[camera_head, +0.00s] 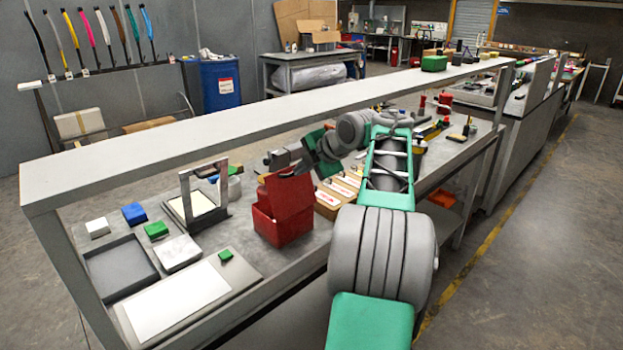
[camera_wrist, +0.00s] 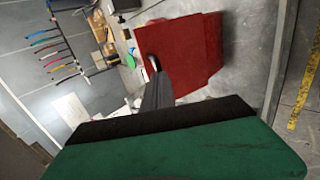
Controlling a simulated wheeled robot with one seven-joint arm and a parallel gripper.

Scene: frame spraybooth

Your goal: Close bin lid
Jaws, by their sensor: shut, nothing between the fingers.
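The red bin (camera_head: 283,225) stands on the workbench near the middle of the head view. Its red lid (camera_head: 290,192) stands raised, tilted up above the bin's body. In the wrist view the red lid (camera_wrist: 180,58) fills the upper middle as a broad red panel. My gripper (camera_head: 291,172) is shut with nothing in it, close to the upper edge of the lid. In the wrist view my gripper (camera_wrist: 152,66) has its dark finger tip at the lid's left part; I cannot tell whether it touches.
A metal frame stand (camera_head: 206,190) is left of the bin. Cardboard boxes (camera_head: 335,195) are just right of it. A long shelf (camera_head: 240,115) runs above the bench. A white sheet (camera_head: 175,300), a dark tray (camera_head: 120,268) and small coloured blocks lie front left.

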